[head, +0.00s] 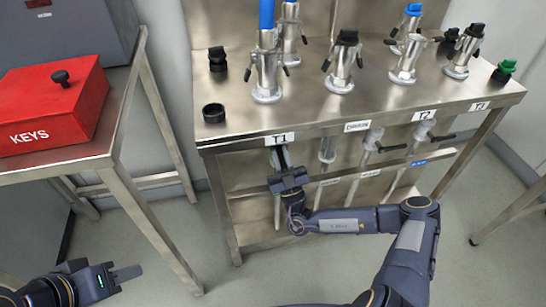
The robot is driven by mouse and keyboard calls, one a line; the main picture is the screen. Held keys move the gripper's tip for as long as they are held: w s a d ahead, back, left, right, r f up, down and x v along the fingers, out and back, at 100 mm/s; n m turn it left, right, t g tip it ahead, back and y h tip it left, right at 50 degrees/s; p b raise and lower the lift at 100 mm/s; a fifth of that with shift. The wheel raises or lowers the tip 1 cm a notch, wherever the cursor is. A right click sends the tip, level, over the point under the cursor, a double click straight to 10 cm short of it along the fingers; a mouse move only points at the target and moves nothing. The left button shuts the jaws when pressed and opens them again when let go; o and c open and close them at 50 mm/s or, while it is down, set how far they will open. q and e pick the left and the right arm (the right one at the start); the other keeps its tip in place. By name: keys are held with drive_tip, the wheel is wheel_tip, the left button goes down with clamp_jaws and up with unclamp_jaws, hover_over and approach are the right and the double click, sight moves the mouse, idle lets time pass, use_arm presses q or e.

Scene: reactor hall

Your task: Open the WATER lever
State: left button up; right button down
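A steel bench carries several black-handled levers under its front edge. One lever (392,148) points right below the middle, and another (442,136) points right below the T2 label (424,115). A small blue label (418,162) sits on the lower rail near them; its text is too small to read, and I cannot tell which lever is WATER. My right gripper (280,157) points up at the front edge just below the T1 label (280,139); dark parts overlap there, so its grip is unclear. My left gripper (128,273) is low at the left, away from the bench, its finger spacing unclear.
The steel bench top (330,105) holds several metal couplings with black, blue and green caps. A red KEYS box (52,106) stands on a side table at the left. Table legs flank the free floor (190,225) between the table and bench.

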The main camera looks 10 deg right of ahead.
drive_tip(key=shift+d+m+t+h, duration=0.1)
drive_tip(key=shift+d+m+h, duration=0.15)
drive_tip(key=shift+m+h, duration=0.6)
drive_tip(key=shift+d+m+t+h, duration=0.1)
drive_tip(key=shift+d+m+h, duration=0.1)
drive_tip(key=shift+m+h, duration=0.7)
drive_tip(key=shift+d+m+t+h, duration=0.1)
drive_tip(key=shift+d+m+h, duration=0.15)
drive_tip(key=shift+m+h, duration=0.6)
drive_tip(key=shift+d+m+b, duration=0.1)
drive_tip(key=shift+m+b, duration=0.2)
drive_tip(key=c, duration=1.4)
unclamp_jaws()
drive_tip(key=shift+o, duration=0.2)
drive_tip(key=v, duration=0.7)
drive_tip(key=shift+s+f, duration=0.3)
